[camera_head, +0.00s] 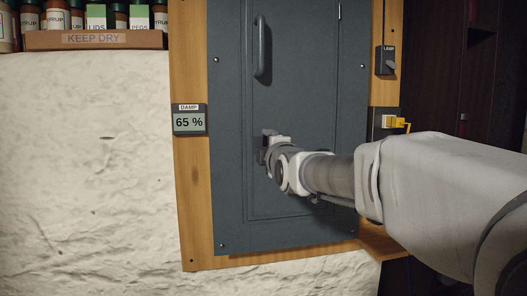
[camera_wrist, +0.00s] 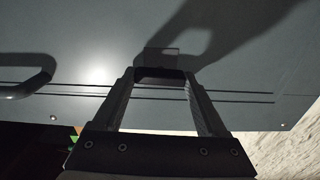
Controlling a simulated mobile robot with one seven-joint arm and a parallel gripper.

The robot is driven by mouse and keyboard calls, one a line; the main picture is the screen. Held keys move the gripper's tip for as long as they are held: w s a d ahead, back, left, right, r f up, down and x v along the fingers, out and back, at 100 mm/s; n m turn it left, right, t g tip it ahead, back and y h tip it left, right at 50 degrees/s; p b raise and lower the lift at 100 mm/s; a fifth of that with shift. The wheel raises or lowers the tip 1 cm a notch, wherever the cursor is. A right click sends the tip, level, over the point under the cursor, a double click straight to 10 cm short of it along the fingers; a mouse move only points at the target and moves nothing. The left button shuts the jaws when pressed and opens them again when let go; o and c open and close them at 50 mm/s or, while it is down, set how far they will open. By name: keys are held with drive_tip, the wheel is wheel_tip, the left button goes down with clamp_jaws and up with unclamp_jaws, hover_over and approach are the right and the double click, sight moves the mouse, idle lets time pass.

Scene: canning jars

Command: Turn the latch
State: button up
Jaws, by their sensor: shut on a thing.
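The latch (camera_wrist: 160,74) is a small dark piece on a plate on the grey door, between my fingertips in the wrist view. My gripper (camera_wrist: 160,80) is shut on it, one finger on each side. In the head view my gripper (camera_head: 268,146) reaches the lower middle of the grey cabinet door (camera_head: 290,105); the latch is mostly hidden there by my fingers and wrist. The door is flush in its panel. Its dark bar handle (camera_head: 261,48) is higher up, and it also shows at the left of the wrist view (camera_wrist: 28,85).
A damp gauge (camera_head: 189,121) reading 65 % is on the wooden frame to the left. A lamp switch (camera_head: 386,61) and a yellow part (camera_head: 399,123) are on the right. A "KEEP DRY" shelf (camera_head: 95,39) holds jars at the upper left.

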drive_tip(key=shift+n, duration=0.4)
drive_tip(key=o, duration=1.3)
drive_tip(key=s+d, duration=0.1)
drive_tip(key=s, duration=0.7)
drive_tip(key=s+d, duration=0.2)
drive_tip(key=s, duration=0.7)
drive_tip(key=shift+d+p, duration=0.25)
drive_tip(key=shift+p, duration=0.1)
drive_tip(key=shift+f, duration=0.1)
